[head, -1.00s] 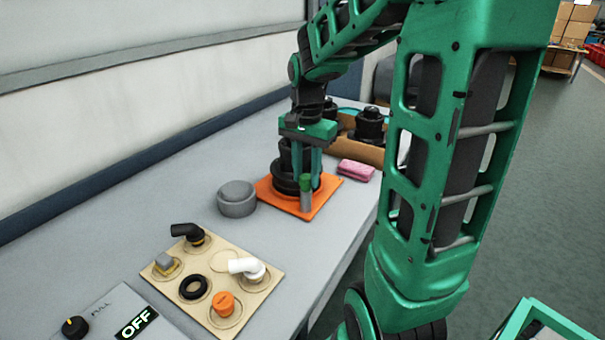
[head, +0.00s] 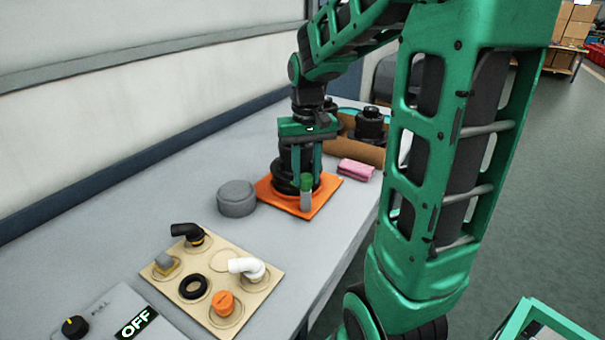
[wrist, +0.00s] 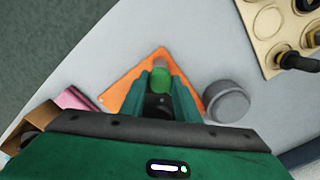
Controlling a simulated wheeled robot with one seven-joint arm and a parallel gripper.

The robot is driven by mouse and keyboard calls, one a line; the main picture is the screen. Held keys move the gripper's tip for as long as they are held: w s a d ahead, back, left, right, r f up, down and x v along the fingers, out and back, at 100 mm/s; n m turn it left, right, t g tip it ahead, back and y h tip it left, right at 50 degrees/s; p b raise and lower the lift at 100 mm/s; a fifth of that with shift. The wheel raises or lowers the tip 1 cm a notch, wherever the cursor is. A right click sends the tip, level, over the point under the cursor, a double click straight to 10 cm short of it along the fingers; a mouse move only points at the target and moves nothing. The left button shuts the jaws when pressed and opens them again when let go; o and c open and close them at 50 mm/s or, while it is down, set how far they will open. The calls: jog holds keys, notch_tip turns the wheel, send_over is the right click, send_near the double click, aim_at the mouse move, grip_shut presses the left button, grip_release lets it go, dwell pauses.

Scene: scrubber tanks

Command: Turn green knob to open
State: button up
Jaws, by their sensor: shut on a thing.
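The green knob (head: 307,181) tops a short grey cylinder at the front of a black ringed tank (head: 281,176) on an orange base plate (head: 325,189). My gripper (head: 307,183) points down over the plate, its two fingers on either side of the knob and shut on it. In the wrist view the green knob (wrist: 160,78) shows between the fingertips of my gripper (wrist: 160,75), with the orange plate (wrist: 121,92) around it. My fingers and wrist hide part of the tank, and the exact contact is hard to see.
A grey round cap (head: 237,198) stands left of the plate. A pink sponge (head: 356,169) and a brown tray (head: 358,150) lie right and behind. A beige board (head: 215,311) with several fittings and an "OFF" panel (head: 112,310) are nearer. A wall runs along the left.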

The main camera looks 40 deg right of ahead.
aim_at(305, 176)
jog(key=n, duration=0.5)
jog(key=shift+w+r, duration=0.1)
jog(key=shift+w, duration=0.05)
dwell(0.4)
jog(key=o, duration=1)
jog(key=shift+o, duration=0.2)
notch_tip(305, 176, up, 11)
jog(key=shift+f, duration=0.2)
